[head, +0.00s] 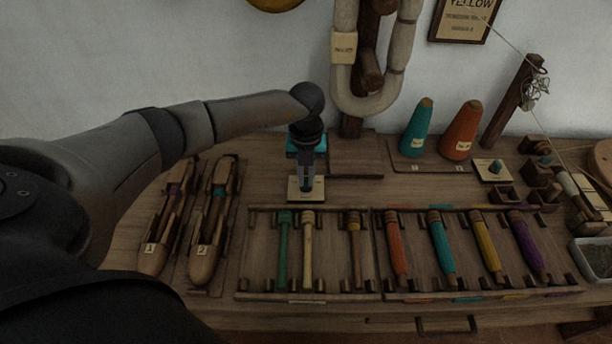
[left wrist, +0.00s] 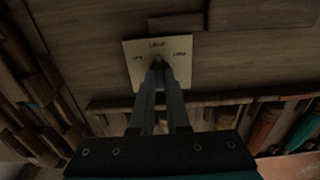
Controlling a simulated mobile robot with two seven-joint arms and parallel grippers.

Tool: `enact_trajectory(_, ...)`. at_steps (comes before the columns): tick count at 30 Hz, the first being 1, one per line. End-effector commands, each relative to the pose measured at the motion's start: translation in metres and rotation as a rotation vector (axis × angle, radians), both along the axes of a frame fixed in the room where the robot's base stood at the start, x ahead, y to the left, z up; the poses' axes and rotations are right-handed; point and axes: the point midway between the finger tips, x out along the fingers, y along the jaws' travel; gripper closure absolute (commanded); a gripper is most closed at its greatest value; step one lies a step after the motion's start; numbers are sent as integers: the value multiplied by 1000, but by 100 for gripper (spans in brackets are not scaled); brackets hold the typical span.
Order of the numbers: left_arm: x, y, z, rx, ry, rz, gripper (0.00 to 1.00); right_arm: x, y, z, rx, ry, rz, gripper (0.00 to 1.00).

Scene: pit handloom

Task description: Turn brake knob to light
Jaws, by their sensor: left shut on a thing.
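The brake knob (left wrist: 157,61) is a small dark piece at the middle of a pale square plate (left wrist: 182,72) with small printed labels around it. The labels are too small to read surely. In the head view the plate (head: 294,194) lies on the table left of centre, behind the rack of rods. My left gripper (head: 306,187) points straight down over the plate and is shut on the knob. In the left wrist view its two fingers (left wrist: 159,75) meet at the knob and hide most of it, so its pointing direction cannot be told. My right gripper is not in view.
Two wooden shuttles (head: 206,235) lie left of the plate. A rack (head: 265,270) of several coloured rods stands in front. Teal (head: 416,130) and orange (head: 461,132) cones stand back right. A beige curved pipe (head: 343,85) hangs behind the gripper.

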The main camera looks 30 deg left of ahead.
Motion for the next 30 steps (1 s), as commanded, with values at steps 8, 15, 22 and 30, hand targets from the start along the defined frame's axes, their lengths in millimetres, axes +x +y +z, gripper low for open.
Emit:
enact_trajectory(8, 0, 0, 0, 0, 0, 1, 68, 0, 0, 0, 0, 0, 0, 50)
enact_trajectory(15, 0, 0, 0, 0, 0, 2, 56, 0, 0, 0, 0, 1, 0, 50)
enact_trajectory(22, 0, 0, 4, 1, -1, 2, 56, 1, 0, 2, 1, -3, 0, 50)
enact_trajectory(30, 1, 0, 32, 1, -3, 1, 56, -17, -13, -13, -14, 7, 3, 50)
